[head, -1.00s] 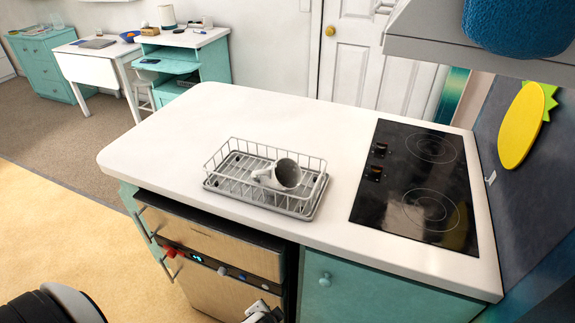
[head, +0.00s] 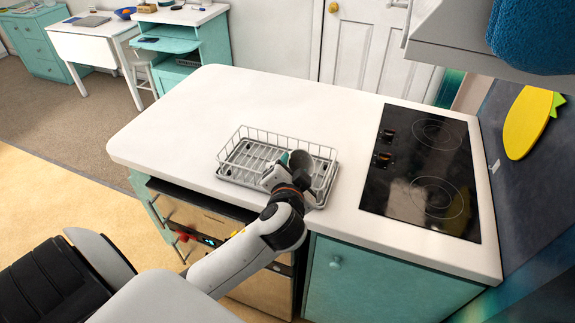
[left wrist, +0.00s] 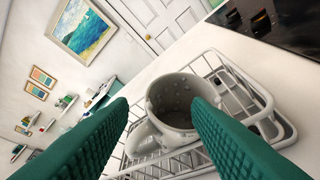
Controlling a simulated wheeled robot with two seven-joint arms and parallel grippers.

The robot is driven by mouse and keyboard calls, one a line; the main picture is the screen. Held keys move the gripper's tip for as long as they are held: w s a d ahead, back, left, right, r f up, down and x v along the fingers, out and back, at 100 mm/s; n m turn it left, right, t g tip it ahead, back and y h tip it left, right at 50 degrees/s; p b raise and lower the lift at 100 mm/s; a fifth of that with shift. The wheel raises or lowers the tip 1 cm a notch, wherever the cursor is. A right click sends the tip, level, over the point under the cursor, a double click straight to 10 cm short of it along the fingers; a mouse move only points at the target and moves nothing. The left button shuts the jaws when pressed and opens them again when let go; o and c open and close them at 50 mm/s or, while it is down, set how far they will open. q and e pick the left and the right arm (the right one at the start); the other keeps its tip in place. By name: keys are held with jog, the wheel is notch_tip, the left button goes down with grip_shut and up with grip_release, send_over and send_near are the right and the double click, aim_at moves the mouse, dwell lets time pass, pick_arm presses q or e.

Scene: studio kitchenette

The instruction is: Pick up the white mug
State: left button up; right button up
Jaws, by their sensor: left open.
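The white mug (left wrist: 176,98) lies tilted in the wire dish rack (head: 233,160), its open mouth facing my left wrist camera. In the left wrist view, the two green fingers of my left gripper (left wrist: 160,118) stand apart, one on each side of the mug. The gripper is open, and whether a finger touches the mug cannot be told. My right gripper is not in view.
The rack stands on the white counter (head: 190,110). A black cooktop (head: 425,170) lies to the right, with a range hood (head: 440,40) above it. An oven front (head: 215,220) is below the counter. The counter left of the rack is clear.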

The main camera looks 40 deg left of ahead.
aim_at(294, 152)
pick_arm(q)
jog(key=p+x, duration=0.1)
jog(key=x, duration=0.2)
jog(key=p+x, duration=0.1)
jog(key=x, duration=0.1)
jog(key=shift+w+a+r, duration=0.15)
jog(key=shift+w+a, duration=0.1)
jog(key=shift+a, duration=0.2)
jog(key=shift+w+a+f, duration=0.1)
jog(key=shift+w+f, duration=0.1)
jog(key=shift+w, duration=0.1)
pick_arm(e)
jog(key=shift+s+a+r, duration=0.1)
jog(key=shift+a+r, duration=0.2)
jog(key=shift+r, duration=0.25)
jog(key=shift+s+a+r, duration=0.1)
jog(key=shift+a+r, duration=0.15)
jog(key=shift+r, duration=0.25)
pick_arm(q)
jog(key=shift+s, duration=0.1)
jog(key=shift+c, duration=0.5)
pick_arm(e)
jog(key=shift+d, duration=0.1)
pick_arm(q)
grip_shut()
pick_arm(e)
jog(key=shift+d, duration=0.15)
